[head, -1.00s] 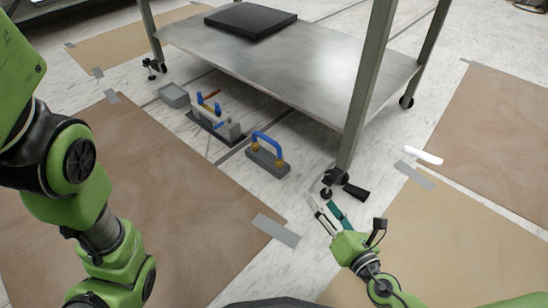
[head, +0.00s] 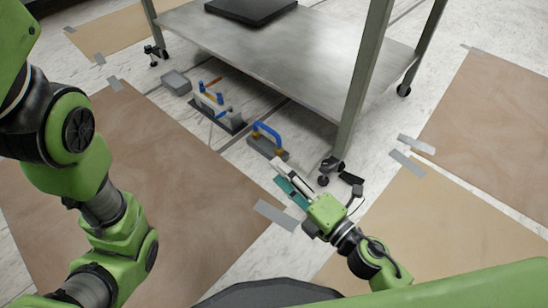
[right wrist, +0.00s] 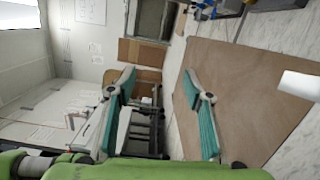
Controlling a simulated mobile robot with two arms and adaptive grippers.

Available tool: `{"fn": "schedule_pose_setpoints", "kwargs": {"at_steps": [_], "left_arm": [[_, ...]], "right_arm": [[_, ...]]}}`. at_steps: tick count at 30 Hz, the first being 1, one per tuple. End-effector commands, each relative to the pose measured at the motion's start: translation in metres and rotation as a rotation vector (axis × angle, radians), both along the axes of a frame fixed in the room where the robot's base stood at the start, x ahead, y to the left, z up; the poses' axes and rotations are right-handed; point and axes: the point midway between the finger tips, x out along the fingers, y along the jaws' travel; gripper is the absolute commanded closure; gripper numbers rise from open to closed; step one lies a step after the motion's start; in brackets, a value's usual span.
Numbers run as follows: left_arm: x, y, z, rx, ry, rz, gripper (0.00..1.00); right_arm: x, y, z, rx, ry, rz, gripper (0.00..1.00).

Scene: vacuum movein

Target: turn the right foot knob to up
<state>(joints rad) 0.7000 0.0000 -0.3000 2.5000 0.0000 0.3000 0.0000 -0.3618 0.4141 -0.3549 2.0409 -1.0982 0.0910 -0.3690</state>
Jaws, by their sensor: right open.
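The steel cart's front right leg ends in a caster and foot assembly (head: 331,166). A small black piece (head: 350,179), perhaps the right foot knob or its lever, sticks out to its right; its setting is too small to tell. My right gripper (head: 278,173) is open and empty, just left of and below the foot, its fingers pointing up-left. In the right wrist view the two teal-sided fingers (right wrist: 160,82) stand apart with nothing between them. The foot is not clearly visible there. My left arm fills the left side of the head view; its gripper is out of view.
A blue-handled block (head: 267,140) stands close beyond my right fingertips. A fixture with blue and orange parts (head: 217,106) and a grey box (head: 175,82) lie farther left. The cart's lower shelf (head: 270,60) overhangs behind. Brown floor sheets (head: 150,180) lie flat in front.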

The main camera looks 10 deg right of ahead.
Motion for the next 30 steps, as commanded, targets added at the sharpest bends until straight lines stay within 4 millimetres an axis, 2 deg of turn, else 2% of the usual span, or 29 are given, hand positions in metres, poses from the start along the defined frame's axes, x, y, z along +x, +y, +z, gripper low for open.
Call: {"fn": "schedule_pose_setpoints", "kwargs": {"at_steps": [1, 3, 10, 15, 25, 28, 30], "left_arm": [[0.000, 0.000, 0.006, 0.000, 0.000, 0.000, 0.59], [0.000, 0.000, 0.010, 0.000, 0.000, 0.000, 0.59], [0.000, 0.000, 0.018, 0.000, 0.000, 0.000, 0.59], [0.000, 0.000, 0.019, 0.000, 0.000, 0.000, 0.59], [0.001, 0.000, 0.020, 0.001, 0.003, 0.001, 0.59], [0.014, -0.001, 0.025, 0.004, 0.047, 0.007, 0.59], [0.035, -0.002, 0.032, 0.012, 0.118, 0.017, 0.59]], "right_arm": [[-0.001, 0.004, 0.013, 0.034, 0.002, 0.012, 0.53], [-0.003, 0.009, 0.025, 0.076, 0.006, 0.028, 0.53], [-0.009, 0.021, 0.052, 0.180, 0.015, 0.070, 0.53], [-0.010, 0.023, 0.060, 0.209, 0.016, 0.082, 0.53], [-0.010, 0.024, 0.061, 0.216, 0.020, 0.083, 0.53], [-0.004, 0.025, 0.066, 0.283, 0.075, 0.077, 0.53], [0.006, 0.026, 0.071, 0.397, 0.174, 0.062, 0.53]]}}
